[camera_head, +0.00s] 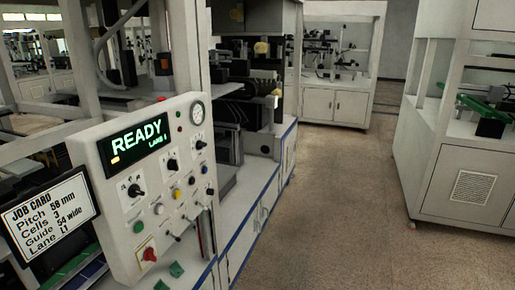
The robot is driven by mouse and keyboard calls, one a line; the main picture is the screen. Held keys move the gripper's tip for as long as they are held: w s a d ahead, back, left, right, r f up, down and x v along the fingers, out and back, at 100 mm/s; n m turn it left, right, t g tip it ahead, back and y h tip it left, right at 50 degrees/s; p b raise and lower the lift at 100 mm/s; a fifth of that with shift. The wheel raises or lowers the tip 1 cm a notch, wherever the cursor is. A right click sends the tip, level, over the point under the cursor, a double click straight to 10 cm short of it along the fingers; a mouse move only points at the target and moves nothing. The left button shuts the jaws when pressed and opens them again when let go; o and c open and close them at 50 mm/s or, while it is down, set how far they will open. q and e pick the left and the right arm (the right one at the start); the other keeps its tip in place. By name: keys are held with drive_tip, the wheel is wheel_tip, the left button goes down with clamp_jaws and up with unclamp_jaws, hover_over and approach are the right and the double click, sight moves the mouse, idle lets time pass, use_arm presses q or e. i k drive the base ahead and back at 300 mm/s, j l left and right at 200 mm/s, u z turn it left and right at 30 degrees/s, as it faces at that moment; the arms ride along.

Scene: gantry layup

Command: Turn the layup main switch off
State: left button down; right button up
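The grey-white control panel (125,215) stands at the left. Its display (137,142) reads READY in green, with smaller text, "LANE 1", below it. A red rotary knob (149,254), which looks like the main switch, sits at the panel's lower edge on a small plate. Its exact pointer direction and label are too small to read. Several black selector knobs (136,190) and coloured buttons sit above it. Neither of my grippers can be made out in this view.
A job card (47,215) hangs left of the panel. Two small green pieces (177,269) show below the panel, of unclear kind. A blue-edged bench (245,215) runs behind it. The floor (335,215) to the right is clear, up to a white cabinet (470,180).

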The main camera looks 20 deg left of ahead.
sight(149, 253)
drive_tip(key=u, duration=1.3)
